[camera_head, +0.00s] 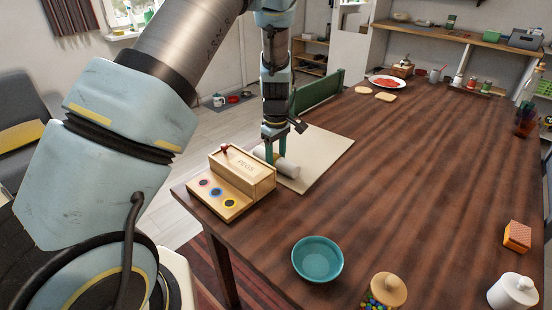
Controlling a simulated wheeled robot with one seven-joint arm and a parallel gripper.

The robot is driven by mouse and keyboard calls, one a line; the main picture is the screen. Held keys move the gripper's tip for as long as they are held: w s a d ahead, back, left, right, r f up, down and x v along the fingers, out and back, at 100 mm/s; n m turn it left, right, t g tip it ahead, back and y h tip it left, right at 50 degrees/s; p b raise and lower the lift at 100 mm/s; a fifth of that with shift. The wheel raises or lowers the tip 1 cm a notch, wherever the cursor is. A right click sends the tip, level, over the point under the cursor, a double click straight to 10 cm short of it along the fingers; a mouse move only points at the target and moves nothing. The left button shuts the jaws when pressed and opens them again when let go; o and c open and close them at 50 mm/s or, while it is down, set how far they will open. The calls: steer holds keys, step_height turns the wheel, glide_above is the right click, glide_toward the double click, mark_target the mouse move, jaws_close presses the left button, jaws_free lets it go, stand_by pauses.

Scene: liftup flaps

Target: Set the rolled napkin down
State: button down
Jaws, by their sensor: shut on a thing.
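A rolled white napkin (287,167) is at the near left part of the beige placemat (325,150), just behind the wooden box. My gripper (272,155) points down over it and is shut on its left part. The napkin lies roughly flat, very low over the mat. I cannot tell whether it touches the mat. The wooden box hides part of the napkin's left end and its surroundings.
The wooden box (245,172) with coloured round marks stands close in front of the gripper. A teal bowl (317,258), a lidded jar (388,289) and a white pot (512,291) stand nearer. A green chair (318,90) is behind. The table's middle (410,170) is clear.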

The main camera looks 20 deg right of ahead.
mark_target(276, 156)
steer(key=shift+f, duration=0.1)
steer(key=shift+c, duration=1.4)
jaws_free()
step_height(276, 156, up, 12)
steer(key=b, duration=0.2)
steer(key=a+r+m, duration=0.2)
steer(key=a, duration=1.3)
steer(key=s+a+m, duration=0.2)
steer(key=s+a, duration=0.3)
steer(key=a, duration=0.3)
steer(key=s+a+m+t, duration=0.1)
steer(key=s+a+m, duration=0.1)
steer(key=s+a, duration=0.3)
steer(key=a, duration=0.2)
steer(key=shift+s+a+f+m+t, duration=0.15)
steer(key=shift+a+f+m+t, duration=0.05)
steer(key=shift+a+m+t, duration=0.15)
